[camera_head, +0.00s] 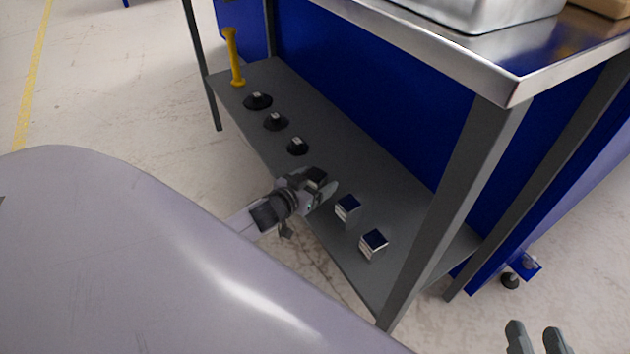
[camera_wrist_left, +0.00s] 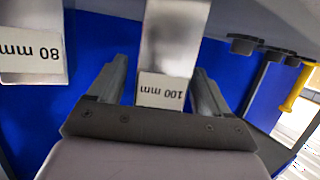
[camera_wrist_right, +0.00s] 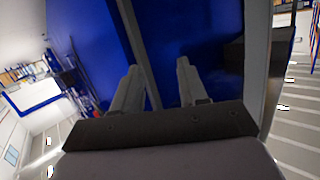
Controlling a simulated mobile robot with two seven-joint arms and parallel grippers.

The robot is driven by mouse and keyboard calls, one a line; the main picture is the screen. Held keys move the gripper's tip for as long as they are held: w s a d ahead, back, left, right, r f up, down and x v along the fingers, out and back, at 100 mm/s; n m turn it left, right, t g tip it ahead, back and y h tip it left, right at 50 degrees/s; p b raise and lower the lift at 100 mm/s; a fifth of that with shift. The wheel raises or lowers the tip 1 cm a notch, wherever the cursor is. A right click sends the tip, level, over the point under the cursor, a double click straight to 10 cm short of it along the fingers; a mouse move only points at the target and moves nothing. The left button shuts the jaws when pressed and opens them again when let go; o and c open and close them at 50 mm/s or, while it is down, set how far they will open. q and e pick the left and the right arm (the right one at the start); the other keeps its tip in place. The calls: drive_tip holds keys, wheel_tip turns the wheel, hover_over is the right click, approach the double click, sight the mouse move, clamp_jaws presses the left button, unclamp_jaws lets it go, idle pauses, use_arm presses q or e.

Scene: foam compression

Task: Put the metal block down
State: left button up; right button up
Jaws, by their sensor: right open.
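My left gripper (camera_head: 322,190) is at the front of the lower shelf. In the left wrist view its fingers (camera_wrist_left: 160,92) stand apart on either side of a metal block labelled 100 mm (camera_wrist_left: 162,88), with narrow gaps showing beside the block. The same block shows only partly in the head view (camera_head: 316,176), behind the gripper. Whether its base rests on the shelf is hidden. A second block, labelled 80 mm (camera_wrist_left: 32,52), stands beside it in the left wrist view. My right gripper (camera_head: 536,338) is open and empty at the bottom right of the head view.
Two small blocks (camera_head: 347,208) (camera_head: 372,243) stand on the grey shelf (camera_head: 350,165). Several black discs with knobs, one nearest (camera_head: 298,146), and a yellow dumbbell-shaped post (camera_head: 234,58) stand farther along. A table leg (camera_head: 455,205) rises at the shelf's right; the metal tabletop (camera_head: 500,65) overhangs it.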

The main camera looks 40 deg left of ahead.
use_arm(q)
drive_tip(key=shift+r, duration=0.25)
drive_tip(key=shift+s+p, duration=0.35)
drive_tip(key=p+v, duration=0.4)
drive_tip(key=v, duration=0.7)
drive_tip(key=shift+p, duration=0.3)
use_arm(e)
drive_tip(key=a, duration=0.1)
drive_tip(key=a+m+g, duration=0.1)
drive_tip(key=a+g+y, duration=0.1)
drive_tip(key=shift+w+a+r+m, duration=0.1)
drive_tip(key=shift+w+a+m, duration=0.05)
drive_tip(key=shift+w+m, duration=0.2)
use_arm(q)
drive_tip(key=shift+s, duration=0.15)
